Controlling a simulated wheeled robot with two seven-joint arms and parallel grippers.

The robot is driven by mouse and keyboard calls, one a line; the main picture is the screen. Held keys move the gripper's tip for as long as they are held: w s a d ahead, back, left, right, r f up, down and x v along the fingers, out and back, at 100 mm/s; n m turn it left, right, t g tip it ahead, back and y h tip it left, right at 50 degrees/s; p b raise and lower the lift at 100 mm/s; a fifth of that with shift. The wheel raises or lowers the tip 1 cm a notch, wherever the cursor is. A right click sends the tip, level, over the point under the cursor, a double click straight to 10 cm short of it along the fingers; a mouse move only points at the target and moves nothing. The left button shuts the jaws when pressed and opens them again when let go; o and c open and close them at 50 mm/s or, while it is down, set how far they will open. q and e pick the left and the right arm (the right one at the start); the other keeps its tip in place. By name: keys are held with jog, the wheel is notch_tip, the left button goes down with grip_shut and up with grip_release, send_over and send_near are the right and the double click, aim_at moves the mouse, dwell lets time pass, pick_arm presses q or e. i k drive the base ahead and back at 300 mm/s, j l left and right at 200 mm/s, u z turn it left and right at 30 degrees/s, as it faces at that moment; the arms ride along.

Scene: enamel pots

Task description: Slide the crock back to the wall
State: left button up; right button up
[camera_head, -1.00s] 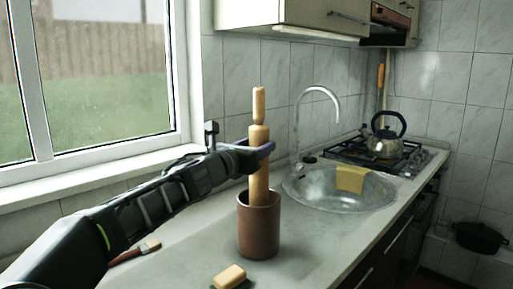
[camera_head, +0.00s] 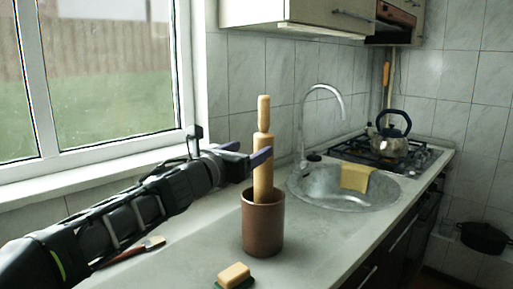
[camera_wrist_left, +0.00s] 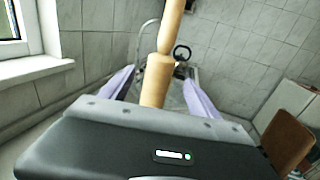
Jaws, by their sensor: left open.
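The brown crock (camera_head: 263,228) stands upright on the counter in the head view, with a light wooden rolling pin (camera_head: 263,180) standing in it. The pin also shows in the wrist view (camera_wrist_left: 157,80), between the two purple fingers. My left gripper (camera_head: 247,152) is above the crock's rim at the pin's upper body, open. In the head view, one finger overlaps the front of the pin. The crock's base is clear of the gripper. My right gripper is not in view.
A yellow sponge block (camera_head: 234,275) lies near the crock's front left. A brush (camera_head: 140,248) lies under my left arm. The round sink (camera_head: 335,198) with a yellow cloth (camera_head: 355,178) is right of the crock. A tiled wall (camera_head: 240,100) and window (camera_head: 110,80) stand behind.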

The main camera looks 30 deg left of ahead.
aim_at(262, 226)
jog(key=k+l, duration=0.75)
jog(key=k, duration=0.1)
